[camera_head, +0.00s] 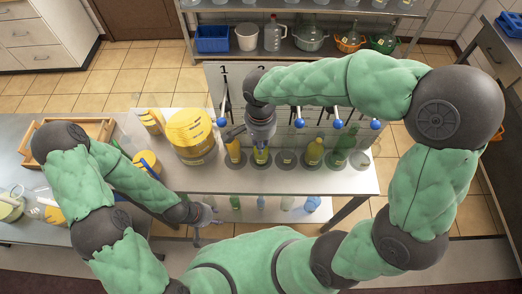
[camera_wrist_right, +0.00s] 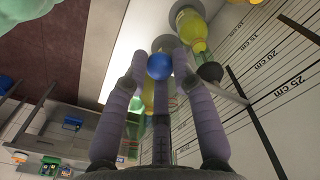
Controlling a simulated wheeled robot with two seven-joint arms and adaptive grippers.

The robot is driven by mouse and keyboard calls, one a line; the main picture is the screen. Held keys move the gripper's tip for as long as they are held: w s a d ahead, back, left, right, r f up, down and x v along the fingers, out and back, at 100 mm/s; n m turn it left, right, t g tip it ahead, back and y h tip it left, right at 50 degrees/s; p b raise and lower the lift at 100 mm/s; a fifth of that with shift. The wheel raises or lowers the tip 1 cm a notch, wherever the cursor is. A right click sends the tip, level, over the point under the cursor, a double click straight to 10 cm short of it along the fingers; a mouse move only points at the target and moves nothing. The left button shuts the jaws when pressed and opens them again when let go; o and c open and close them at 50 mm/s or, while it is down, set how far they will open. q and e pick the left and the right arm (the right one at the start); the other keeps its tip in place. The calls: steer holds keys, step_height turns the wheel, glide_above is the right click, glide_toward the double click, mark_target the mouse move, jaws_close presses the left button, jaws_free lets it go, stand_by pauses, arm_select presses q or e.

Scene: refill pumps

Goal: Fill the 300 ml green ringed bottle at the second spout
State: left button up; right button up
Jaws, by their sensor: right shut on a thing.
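My right gripper (camera_head: 240,133) is at the row of levers above the table, and its fingers are shut on a blue ball knob (camera_wrist_right: 159,66) in the right wrist view. A bottle with yellow contents (camera_head: 261,156) stands just below that gripper; its rings and fill level cannot be made out. It shows partly behind the fingers in the wrist view (camera_wrist_right: 148,96). My left gripper (camera_head: 208,224) is open and empty by the table's front edge.
More blue knobs (camera_head: 299,122) line the row. A large yellow container (camera_head: 190,133) stands at the table's left. Small bottles (camera_head: 235,202) stand lower at the front. A panel with centimetre marks (camera_wrist_right: 278,75) is close beside my right fingers. The front strip of the table (camera_head: 280,181) is clear.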

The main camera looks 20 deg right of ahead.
step_height(320, 180, up, 12)
steer(key=p, duration=0.8)
steer(key=o, duration=0.5)
steer(key=shift+r, duration=0.15)
steer(key=o, duration=0.5)
steer(key=shift+f, duration=0.2)
step_height(320, 180, up, 19)
steer(key=p, duration=0.6)
steer(key=shift+w, duration=0.1)
